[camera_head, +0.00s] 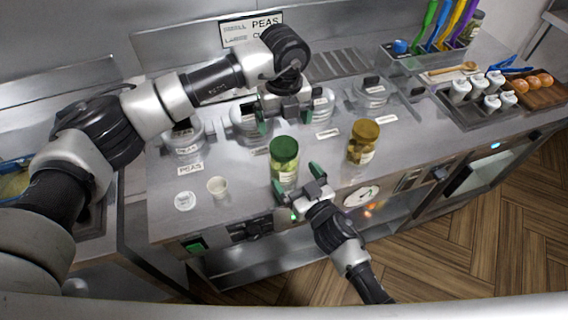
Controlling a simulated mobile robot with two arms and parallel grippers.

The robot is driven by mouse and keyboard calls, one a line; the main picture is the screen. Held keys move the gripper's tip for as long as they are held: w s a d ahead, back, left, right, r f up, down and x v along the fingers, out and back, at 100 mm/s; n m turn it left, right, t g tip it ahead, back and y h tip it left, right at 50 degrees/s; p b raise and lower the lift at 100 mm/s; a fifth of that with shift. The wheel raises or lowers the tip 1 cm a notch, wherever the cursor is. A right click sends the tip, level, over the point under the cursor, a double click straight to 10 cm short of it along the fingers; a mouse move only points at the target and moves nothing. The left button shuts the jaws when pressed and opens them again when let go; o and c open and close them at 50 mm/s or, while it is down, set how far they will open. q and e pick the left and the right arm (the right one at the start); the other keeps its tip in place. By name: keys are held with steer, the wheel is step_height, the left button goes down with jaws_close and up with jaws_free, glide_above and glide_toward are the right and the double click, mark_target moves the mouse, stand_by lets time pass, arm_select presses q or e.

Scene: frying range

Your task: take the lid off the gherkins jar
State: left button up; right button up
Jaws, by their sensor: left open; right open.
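A glass jar with a green lid (284,145) and greenish contents (285,168) stands upright on the steel counter. A second jar with an amber lid (366,130) stands to its right. Their labels are too small to read; the green-lidded one looks like the gherkins jar. Both lids are on. My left gripper (284,121) is open, pointing down, above and behind the green lid, apart from it. My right gripper (298,182) is open at the front right of the green-lidded jar, low near its base. Whether it touches the glass I cannot tell.
Several clear-lidded containers (184,138) line the back of the counter (240,205). A small cup (217,187) and a white round dish (184,201) stand at left. A shaker tray (477,112) and a utensil rack (425,62) are at right. The counter's front edge is close.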

steer(key=shift+x, duration=2.75)
steer(key=shift+c, duration=0.5)
